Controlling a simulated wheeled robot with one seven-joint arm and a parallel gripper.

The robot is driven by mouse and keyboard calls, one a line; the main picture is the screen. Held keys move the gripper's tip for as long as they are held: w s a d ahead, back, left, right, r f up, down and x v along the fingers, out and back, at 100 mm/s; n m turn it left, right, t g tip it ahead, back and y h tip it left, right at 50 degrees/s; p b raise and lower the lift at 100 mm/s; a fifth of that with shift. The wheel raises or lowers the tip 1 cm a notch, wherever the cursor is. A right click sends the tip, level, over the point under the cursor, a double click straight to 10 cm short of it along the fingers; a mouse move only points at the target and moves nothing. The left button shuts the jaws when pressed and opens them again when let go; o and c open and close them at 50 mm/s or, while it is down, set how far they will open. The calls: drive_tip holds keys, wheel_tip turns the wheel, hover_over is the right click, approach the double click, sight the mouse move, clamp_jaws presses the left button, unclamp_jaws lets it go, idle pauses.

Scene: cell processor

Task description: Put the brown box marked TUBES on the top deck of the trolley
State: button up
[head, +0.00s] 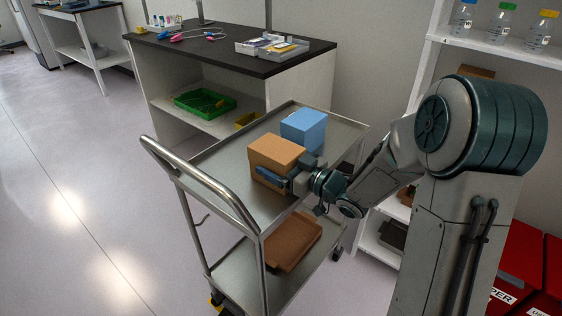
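A brown box (277,153) is over the top deck of the steel trolley (222,181), near its middle. I cannot tell whether its underside touches the deck. No TUBES marking can be read on the faces that show. My gripper (272,177) reaches in from the right at the box. One dark blue finger lies along the box's near face and looks to be against it; the other finger is hidden behind the box. The gripper looks shut on the box.
A blue box (304,127) stands on the top deck just behind the brown box. A brown tray (293,241) lies on the trolley's lower deck. The handle (199,186) is at the left. A dark-topped bench (215,47) stands behind, white shelves (478,38) at the right.

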drive_tip(key=shift+r, duration=0.2)
drive_tip(key=shift+s+d, duration=0.1)
drive_tip(key=shift+d, duration=0.1)
drive_tip(key=p+v, duration=0.1)
drive_tip(key=v, duration=1)
drive_tip(key=shift+s+d, duration=0.2)
drive_tip(key=shift+s, duration=0.05)
idle(1.0)
